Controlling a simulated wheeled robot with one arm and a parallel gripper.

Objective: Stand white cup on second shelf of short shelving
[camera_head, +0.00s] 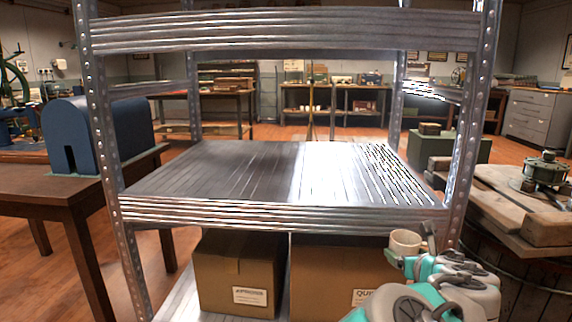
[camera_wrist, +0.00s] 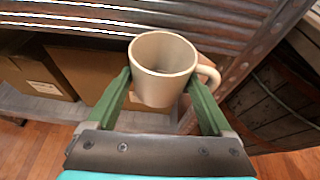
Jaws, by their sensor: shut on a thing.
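The white cup (camera_wrist: 163,68) is upright between the two green fingers of my gripper (camera_wrist: 166,90) in the wrist view, with its handle to the right. My gripper is shut on the cup's sides. In the head view the cup (camera_head: 405,242) shows at the lower right, in front of the metal shelving and a little below the front edge of its middle shelf (camera_head: 250,170). That shelf is bare. My arm hides part of the gripper in the head view.
Two cardboard boxes (camera_head: 238,272) (camera_head: 330,277) stand on the lowest shelf. The shelving's right post (camera_head: 466,130) rises close to the cup. A top shelf (camera_head: 250,30) spans above. A wooden table (camera_head: 60,190) stands left, and a barrel with boards (camera_head: 520,260) stands right.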

